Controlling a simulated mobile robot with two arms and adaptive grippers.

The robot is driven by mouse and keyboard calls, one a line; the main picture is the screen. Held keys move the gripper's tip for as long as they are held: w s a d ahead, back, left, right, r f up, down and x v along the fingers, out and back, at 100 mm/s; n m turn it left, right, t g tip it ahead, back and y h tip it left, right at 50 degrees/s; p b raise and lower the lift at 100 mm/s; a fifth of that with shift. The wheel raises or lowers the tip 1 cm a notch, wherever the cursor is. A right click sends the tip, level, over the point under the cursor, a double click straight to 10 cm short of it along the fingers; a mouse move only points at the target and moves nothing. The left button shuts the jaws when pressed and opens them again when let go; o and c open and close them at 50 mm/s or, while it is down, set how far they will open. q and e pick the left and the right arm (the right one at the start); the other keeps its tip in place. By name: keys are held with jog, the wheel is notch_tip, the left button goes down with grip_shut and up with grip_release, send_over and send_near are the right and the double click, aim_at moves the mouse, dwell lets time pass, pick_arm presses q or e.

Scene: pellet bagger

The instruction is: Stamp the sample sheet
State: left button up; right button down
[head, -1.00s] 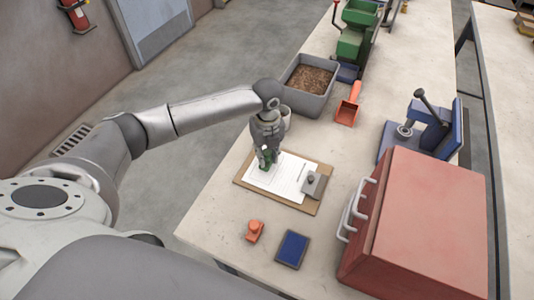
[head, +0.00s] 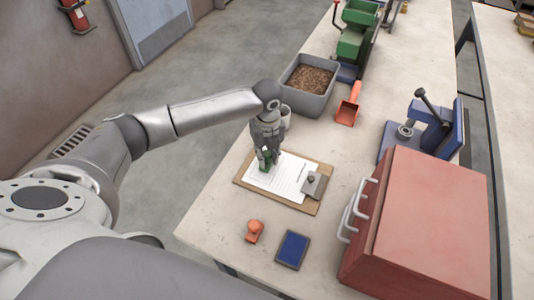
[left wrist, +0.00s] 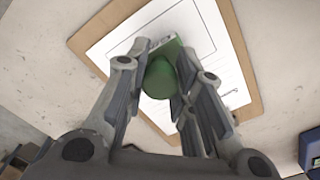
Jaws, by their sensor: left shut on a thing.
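My left gripper (head: 265,161) is shut on a green stamp (left wrist: 162,76), held over the sample sheet (head: 282,180). The stamp's round green grip faces the left wrist camera, between the two fingers. The sheet lies on a brown clipboard (head: 326,168) with a grey clip at its right end. Its printed lines and box show in the left wrist view (left wrist: 213,45). I cannot tell whether the stamp's face touches the paper; its underside is hidden. A red-orange stamp (head: 255,231) stands on the table beside a blue ink pad (head: 292,249). My right gripper is not in view.
A red box with handles (head: 425,225) and a blue press (head: 428,125) stand on the right. The table's front left is clear.

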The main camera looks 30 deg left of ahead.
pick_arm(q)
jog(key=shift+f, duration=0.45)
jog(key=shift+s+f, duration=0.15)
dwell(2.1)
notch_tip(320, 180, up, 2)
jog(key=p, duration=0.2)
jog(key=shift+p, duration=0.4)
notch_tip(320, 180, up, 5)
jog(key=p, duration=0.5)
jog(key=shift+r, duration=0.2)
jog(key=shift+f, duration=0.1)
